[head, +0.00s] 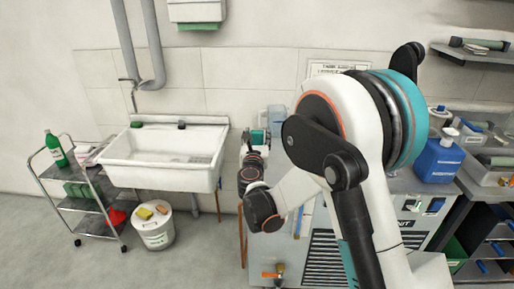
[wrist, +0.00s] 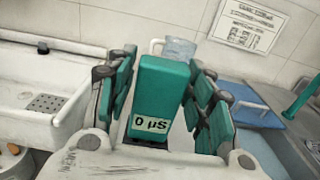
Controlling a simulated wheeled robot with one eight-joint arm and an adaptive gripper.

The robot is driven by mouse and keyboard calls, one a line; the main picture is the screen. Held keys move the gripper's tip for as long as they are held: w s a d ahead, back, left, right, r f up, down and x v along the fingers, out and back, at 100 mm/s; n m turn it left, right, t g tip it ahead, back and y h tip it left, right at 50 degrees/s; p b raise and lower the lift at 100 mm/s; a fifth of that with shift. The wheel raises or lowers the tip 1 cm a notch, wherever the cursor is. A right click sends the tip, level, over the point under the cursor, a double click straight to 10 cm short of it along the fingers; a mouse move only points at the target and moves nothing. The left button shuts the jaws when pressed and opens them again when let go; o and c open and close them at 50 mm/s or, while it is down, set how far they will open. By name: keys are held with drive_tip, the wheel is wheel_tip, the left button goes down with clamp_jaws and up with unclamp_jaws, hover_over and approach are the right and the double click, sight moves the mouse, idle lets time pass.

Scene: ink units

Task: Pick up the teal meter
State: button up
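The teal meter is a tall teal block with a white "0 µS" label, in the middle of the wrist view (wrist: 163,88). In the head view, a small teal shape at the end of my arm may be the meter or a finger pad. My gripper (wrist: 165,78) has its two teal-padded fingers on either side of the meter. The pads lie very close to its sides near the far end, with a narrow gap lower on the left. Whether they press on it cannot be told. The meter's underside is hidden.
A white sink (head: 165,158) is left of my gripper, with a trolley (head: 88,190) and white bucket (head: 154,228) beyond. A clear jug (head: 276,117) stands behind. A blue jerrycan (head: 438,160) and trays are at the right. A notice (wrist: 248,26) hangs on the wall.

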drive_tip(key=c, duration=0.6)
drive_tip(key=shift+o, duration=0.2)
drive_tip(key=shift+r, duration=0.1)
